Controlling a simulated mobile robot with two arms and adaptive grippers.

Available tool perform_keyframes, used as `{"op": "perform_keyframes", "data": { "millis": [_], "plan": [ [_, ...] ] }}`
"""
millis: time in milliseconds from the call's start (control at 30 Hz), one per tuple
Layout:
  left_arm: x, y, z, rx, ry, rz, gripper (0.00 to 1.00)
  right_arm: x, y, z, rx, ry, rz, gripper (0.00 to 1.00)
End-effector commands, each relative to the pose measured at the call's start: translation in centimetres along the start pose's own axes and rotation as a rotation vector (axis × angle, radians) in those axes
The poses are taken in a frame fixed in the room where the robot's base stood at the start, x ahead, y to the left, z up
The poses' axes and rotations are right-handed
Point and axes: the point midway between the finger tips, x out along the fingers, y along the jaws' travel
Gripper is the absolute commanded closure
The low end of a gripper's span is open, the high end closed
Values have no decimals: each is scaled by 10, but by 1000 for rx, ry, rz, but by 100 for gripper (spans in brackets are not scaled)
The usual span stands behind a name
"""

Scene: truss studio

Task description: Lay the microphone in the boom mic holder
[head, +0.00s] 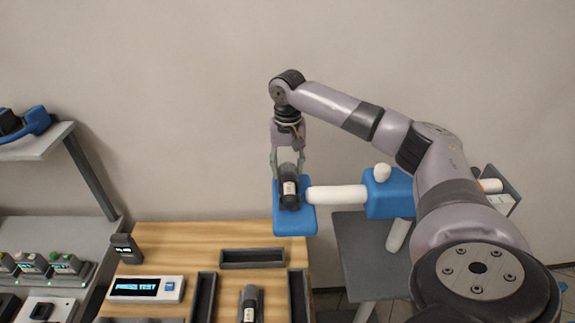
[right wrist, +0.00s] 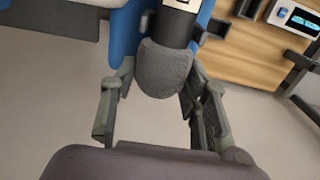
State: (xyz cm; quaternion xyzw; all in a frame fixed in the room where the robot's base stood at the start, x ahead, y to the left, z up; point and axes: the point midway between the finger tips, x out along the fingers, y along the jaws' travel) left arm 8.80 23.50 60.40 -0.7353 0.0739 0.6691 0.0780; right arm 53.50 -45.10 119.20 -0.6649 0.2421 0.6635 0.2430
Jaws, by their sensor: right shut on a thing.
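The dark microphone (head: 289,188) with a pale label is at the blue boom mic holder (head: 294,222), at the left end of a white boom arm (head: 336,195). My right gripper (head: 288,163) is above the holder, shut on the microphone. In the right wrist view the microphone's grey foam head (right wrist: 165,70) points toward the camera, between the fingers (right wrist: 158,110). Its body lies over the blue holder (right wrist: 124,40), between small dark side pieces. I cannot tell whether it touches the holder's bed. My left gripper is not in view.
A wooden table (head: 200,238) below holds dark trays (head: 252,258), a second dark labelled device (head: 249,303) and a white display box (head: 146,288). The boom's blue joint (head: 388,196) is to the right, above a grey stand. A grey shelf (head: 38,142) stands at left.

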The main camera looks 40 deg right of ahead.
Motion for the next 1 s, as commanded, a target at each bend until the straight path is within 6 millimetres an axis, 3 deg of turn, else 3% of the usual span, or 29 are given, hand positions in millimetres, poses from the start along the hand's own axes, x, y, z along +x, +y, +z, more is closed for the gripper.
{"op": "perform_keyframes", "data": {
  "millis": [100, 300, 700, 833, 1000],
  "plan": [
    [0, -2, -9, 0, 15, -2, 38, 0, 0, 0, 0, 0, 0, 52],
    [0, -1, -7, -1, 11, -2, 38, 0, 0, 0, 0, 0, 0, 38],
    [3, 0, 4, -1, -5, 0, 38, -5, -1, 0, 0, 1, -2, 38],
    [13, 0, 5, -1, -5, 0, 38, -23, -1, 0, -1, 3, -4, 38],
    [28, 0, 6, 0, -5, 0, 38, -62, -2, -1, -2, 5, -6, 38]
  ]
}}
